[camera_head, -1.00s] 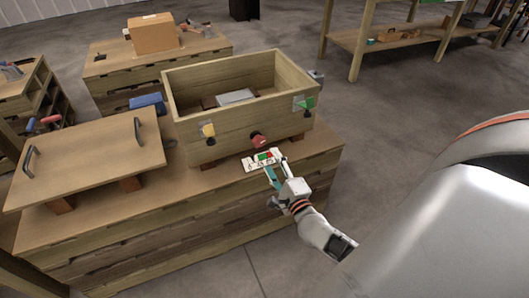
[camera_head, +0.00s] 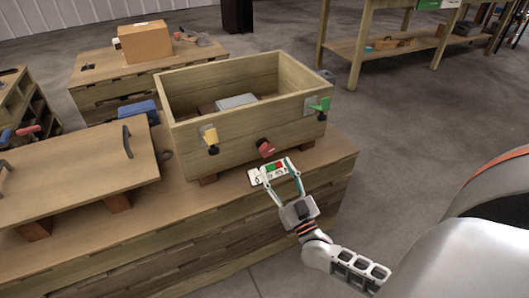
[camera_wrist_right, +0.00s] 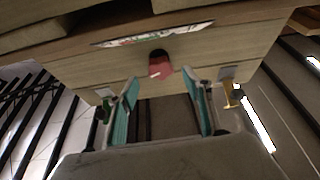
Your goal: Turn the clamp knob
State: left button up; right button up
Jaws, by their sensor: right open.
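A red knob (camera_head: 265,147) sits low on the front wall of an open wooden box (camera_head: 240,132). A yellow clamp (camera_head: 209,137) is on the front wall to its left and a green clamp (camera_head: 320,105) to its right. I cannot tell which part is the clamp knob. My right gripper (camera_head: 277,172) is open and empty, just in front of and below the red knob. In the right wrist view the red knob (camera_wrist_right: 160,66) appears beyond the gap between the teal fingers (camera_wrist_right: 162,92), apart from them. My left gripper is not in view.
A white panel with red and green patches (camera_head: 255,178) lies on the workbench (camera_head: 200,230) under the right fingers. A wooden lid with black handles (camera_head: 80,180) rests on blocks at left. A blue object (camera_head: 140,110) lies behind it.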

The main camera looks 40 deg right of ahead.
aim_at(269, 153)
jog(key=x, duration=0.7)
jog(key=shift+w+r, duration=0.1)
jog(key=shift+w, duration=0.05)
jog(key=c, duration=1.1)
